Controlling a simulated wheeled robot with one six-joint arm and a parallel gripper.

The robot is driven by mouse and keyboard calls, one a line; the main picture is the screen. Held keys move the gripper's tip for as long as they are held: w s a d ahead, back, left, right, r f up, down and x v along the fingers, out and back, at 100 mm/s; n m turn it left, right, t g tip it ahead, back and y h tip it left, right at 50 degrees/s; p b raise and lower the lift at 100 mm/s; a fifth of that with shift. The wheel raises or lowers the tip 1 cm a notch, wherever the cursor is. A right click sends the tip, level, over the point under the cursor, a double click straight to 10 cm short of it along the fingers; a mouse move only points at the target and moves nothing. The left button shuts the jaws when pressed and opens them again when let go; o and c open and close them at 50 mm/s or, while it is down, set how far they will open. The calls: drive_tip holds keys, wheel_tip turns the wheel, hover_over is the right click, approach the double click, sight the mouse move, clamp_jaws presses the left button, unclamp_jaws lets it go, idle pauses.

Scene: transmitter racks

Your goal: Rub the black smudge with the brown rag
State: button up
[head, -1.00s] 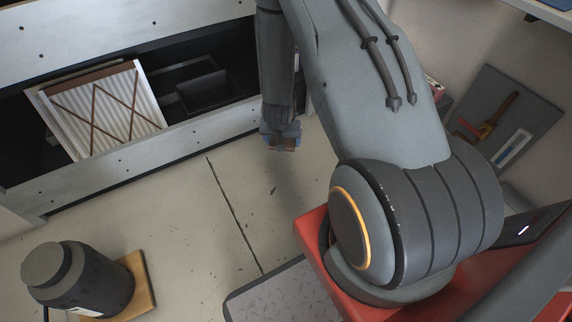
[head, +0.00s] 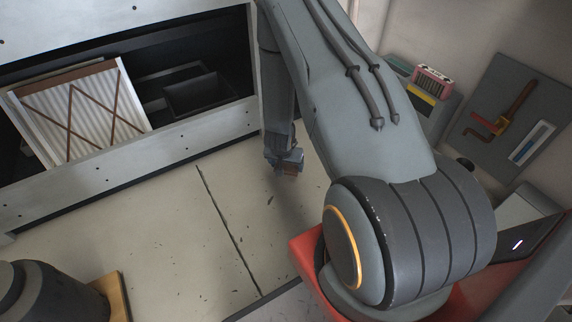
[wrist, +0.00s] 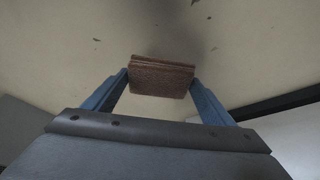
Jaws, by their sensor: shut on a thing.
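My gripper (head: 284,157) points down over the pale floor, with blue fingers on either side of the rag in the wrist view (wrist: 160,84). It is shut on the brown rag (wrist: 162,74), a folded, rough-looking pad. The rag also shows as a small brown block at the fingertips in the head view (head: 291,169). A soft dark patch (wrist: 186,25) lies on the floor just beyond the rag in the wrist view. I cannot tell whether it is the black smudge or a shadow. Whether the rag touches the floor is unclear.
An open rack (head: 135,160) stands at the left, holding a ribbed white filter panel (head: 85,117) and a dark bin (head: 197,95). A dark canister (head: 50,295) stands lower left. A tool board (head: 515,115) and a pink box (head: 433,80) are at right. Floor left of my gripper is clear.

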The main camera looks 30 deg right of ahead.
sight(287, 181)
wheel_tip(287, 181, down, 6)
drive_tip(key=b, duration=0.4)
drive_tip(key=shift+r, duration=0.15)
drive_tip(key=shift+f+b, duration=0.5)
drive_tip(key=shift+f, duration=0.05)
drive_tip(key=shift+d, duration=1.2)
drive_tip(key=shift+c, duration=0.8)
drive_tip(key=shift+d+r+b, duration=0.15)
drive_tip(key=shift+d+b, duration=0.25)
drive_tip(key=shift+d, duration=0.35)
drive_tip(key=shift+d+b, duration=0.1)
drive_tip(key=shift+b, duration=0.4)
drive_tip(key=shift+a+p, duration=0.65)
drive_tip(key=shift+a, duration=1.3)
drive_tip(key=shift+a+r+p, duration=0.2)
drive_tip(key=shift+r+p, duration=0.1)
drive_tip(key=shift+p, duration=0.25)
wheel_tip(287, 181, up, 2)
drive_tip(key=shift+s+d+r+p, duration=0.1)
drive_tip(key=shift+r+p, duration=0.05)
drive_tip(key=shift+p, duration=0.55)
drive_tip(key=shift+r+p, duration=2.05)
drive_tip(key=shift+r, duration=0.5)
